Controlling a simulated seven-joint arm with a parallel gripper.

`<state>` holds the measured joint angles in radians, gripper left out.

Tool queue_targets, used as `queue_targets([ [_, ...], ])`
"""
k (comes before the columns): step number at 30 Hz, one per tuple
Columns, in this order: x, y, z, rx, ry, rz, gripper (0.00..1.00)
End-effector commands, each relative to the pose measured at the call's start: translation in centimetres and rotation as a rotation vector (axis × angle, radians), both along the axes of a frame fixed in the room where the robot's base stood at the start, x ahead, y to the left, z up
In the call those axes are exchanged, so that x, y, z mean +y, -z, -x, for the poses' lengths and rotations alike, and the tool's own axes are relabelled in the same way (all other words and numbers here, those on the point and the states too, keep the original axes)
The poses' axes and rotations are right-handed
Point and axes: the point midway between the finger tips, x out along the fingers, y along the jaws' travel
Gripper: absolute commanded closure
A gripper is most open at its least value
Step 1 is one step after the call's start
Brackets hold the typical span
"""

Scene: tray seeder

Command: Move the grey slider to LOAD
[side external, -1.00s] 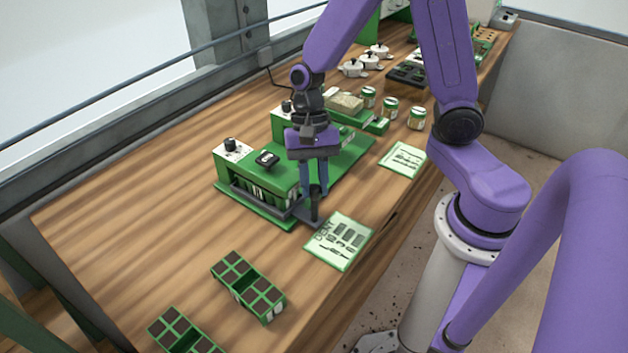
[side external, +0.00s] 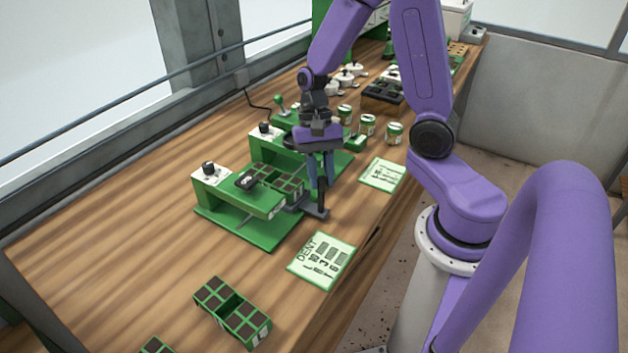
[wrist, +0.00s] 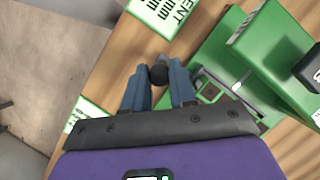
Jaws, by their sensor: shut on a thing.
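The green seeder (side external: 235,238) stands on the bench, with a raised green bridge across its base. The grey slider (side external: 317,212) shows as a dark grey arm at the seeder's right side, with a black upright handle. My gripper (side external: 320,190) points down and is shut on that handle. In the wrist view, the handle's round black top (wrist: 158,75) sits between the blue fingers of my gripper (wrist: 159,70). A green tray with dark cells (side external: 290,186) lies beside the bridge on its far side, near the slider. I cannot read a LOAD mark.
A printed card (side external: 322,260) lies in front of the seeder and another card (side external: 382,174) farther back. A green cell tray (side external: 232,313) sits at the near edge. Green-banded cans (side external: 368,125) stand behind. The bench left of the seeder is clear.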

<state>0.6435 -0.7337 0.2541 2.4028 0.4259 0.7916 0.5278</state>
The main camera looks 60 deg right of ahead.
Motion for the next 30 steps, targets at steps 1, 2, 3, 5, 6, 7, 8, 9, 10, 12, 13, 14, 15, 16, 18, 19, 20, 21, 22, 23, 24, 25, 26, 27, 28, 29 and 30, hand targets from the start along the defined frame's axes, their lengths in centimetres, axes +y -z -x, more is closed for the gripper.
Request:
queue_targets([
  [1, 0.0, -0.1, -0.1, -0.004, 0.002, -0.001, 1.0],
  [2, 0.0, -0.1, -0.1, -0.004, 0.002, -0.001, 1.0],
  [3, 0.0, -0.1, -0.1, -0.004, 0.002, -0.001, 1.0],
  [5, 0.0, -0.1, -0.1, -0.004, 0.002, -0.001, 1.0],
  [6, 0.0, -0.1, -0.1, -0.004, 0.002, -0.001, 1.0],
  [7, 0.0, -0.1, -0.1, -0.004, 0.002, -0.001, 1.0],
  [8, 0.0, -0.1, -0.1, -0.004, 0.002, -0.001, 0.68],
  [9, 0.0, -0.1, -0.1, -0.004, 0.002, -0.001, 0.55],
  [10, 0.0, -0.1, -0.1, -0.004, 0.002, -0.001, 0.49],
  [12, 0.0, -0.1, -0.1, -0.003, 0.001, -0.001, 0.49],
  [13, 0.0, -0.1, -0.1, -0.003, 0.001, -0.001, 0.49],
  [14, 0.0, -0.1, -0.1, -0.002, 0.001, -0.001, 0.49],
  [15, 0.0, -0.1, -0.1, -0.002, 0.001, -0.001, 0.49],
  [16, 0.0, -0.1, -0.1, -0.002, 0.001, -0.001, 0.49],
  [18, 0.0, -0.1, -0.1, -0.002, 0.001, -0.001, 0.49],
  [19, 0.0, -0.1, -0.1, -0.002, 0.001, -0.001, 0.49],
  [20, 0.0, -0.2, -0.1, -0.002, 0.001, -0.001, 0.49],
  [21, -0.1, -0.4, -0.2, -0.003, 0.001, -0.001, 0.49],
  [22, -0.1, -0.6, -0.3, -0.005, 0.002, -0.001, 0.49],
  [23, -0.2, -0.8, -0.4, -0.006, 0.001, -0.001, 0.49],
  [24, -0.3, -1.2, -0.5, -0.006, 0.001, -0.002, 0.49],
  [25, -0.4, -1.6, -0.6, -0.007, 0.002, -0.003, 0.49],
  [26, -0.5, -2.1, -0.8, -0.008, 0.001, -0.002, 0.49],
  [27, -0.8, -2.7, -1.0, -0.009, 0.002, -0.001, 0.49],
  [28, -0.9, -3.3, -1.1, -0.009, 0.003, 0.0, 0.49],
  [29, -1.1, -3.8, -1.3, -0.01, 0.003, -0.002, 0.49],
  [30, -1.3, -4.5, -1.5, -0.01, 0.002, -0.001, 0.49],
])
